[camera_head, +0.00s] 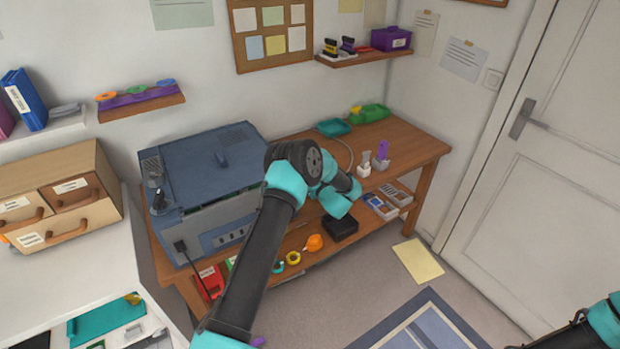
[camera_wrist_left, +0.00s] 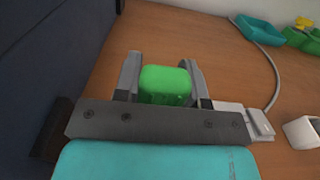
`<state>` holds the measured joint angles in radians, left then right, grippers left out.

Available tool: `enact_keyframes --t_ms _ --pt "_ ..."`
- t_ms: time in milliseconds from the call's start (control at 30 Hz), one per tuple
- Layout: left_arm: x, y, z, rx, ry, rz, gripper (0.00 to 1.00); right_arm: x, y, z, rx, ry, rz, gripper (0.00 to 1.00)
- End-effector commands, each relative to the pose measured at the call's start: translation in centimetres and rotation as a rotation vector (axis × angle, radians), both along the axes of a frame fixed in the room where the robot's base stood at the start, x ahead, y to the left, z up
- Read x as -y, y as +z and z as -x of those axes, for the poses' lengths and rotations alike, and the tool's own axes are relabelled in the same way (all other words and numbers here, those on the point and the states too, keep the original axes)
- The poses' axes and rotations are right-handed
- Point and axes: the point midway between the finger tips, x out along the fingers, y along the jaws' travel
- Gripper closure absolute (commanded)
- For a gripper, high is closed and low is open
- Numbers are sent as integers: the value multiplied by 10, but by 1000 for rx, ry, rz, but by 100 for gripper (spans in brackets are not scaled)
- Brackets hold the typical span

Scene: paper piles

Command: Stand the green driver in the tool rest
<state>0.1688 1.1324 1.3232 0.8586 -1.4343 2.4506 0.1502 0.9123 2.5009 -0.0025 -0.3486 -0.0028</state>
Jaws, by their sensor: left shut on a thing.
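In the left wrist view my left gripper (camera_wrist_left: 160,66) is shut on the green driver (camera_wrist_left: 165,88), with one grey finger on each side of its rounded green end. The rest of the driver is hidden. In the head view my left arm hides the driver and the fingers, on the printer side of the desk. Small white holders (camera_head: 363,170) stand on the desk to the right of the arm, one with a purple tool (camera_head: 383,150) upright. A white block (camera_wrist_left: 303,132) shows at the right of the left wrist view. My right gripper is out of view.
The dark blue printer (camera_head: 205,170) stands close on the left. A teal tray (camera_head: 332,127), a green object (camera_head: 370,113) and a grey cable (camera_wrist_left: 275,65) lie at the back of the wooden desk (camera_head: 415,150). Bare desk lies between the cable and the printer.

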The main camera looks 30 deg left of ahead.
Motion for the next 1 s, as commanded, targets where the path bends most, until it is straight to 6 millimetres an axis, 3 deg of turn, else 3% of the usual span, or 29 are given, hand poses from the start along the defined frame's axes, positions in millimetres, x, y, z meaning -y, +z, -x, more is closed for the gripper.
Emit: enact_keyframes --t_ms 133,167,400,467,633,933,1000 --pt "0 -1 0 0 0 0 90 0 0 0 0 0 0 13" --pt "0 -2 0 0 0 0 61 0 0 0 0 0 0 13" --pt "0 -1 0 0 0 0 38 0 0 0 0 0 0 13" --pt "0 -1 0 0 0 0 33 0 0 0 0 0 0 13" --pt "0 -1 0 0 0 1 32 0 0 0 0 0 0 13" --pt "0 -1 0 0 0 0 3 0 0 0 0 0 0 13" --pt "0 -1 0 0 0 0 1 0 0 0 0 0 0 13"
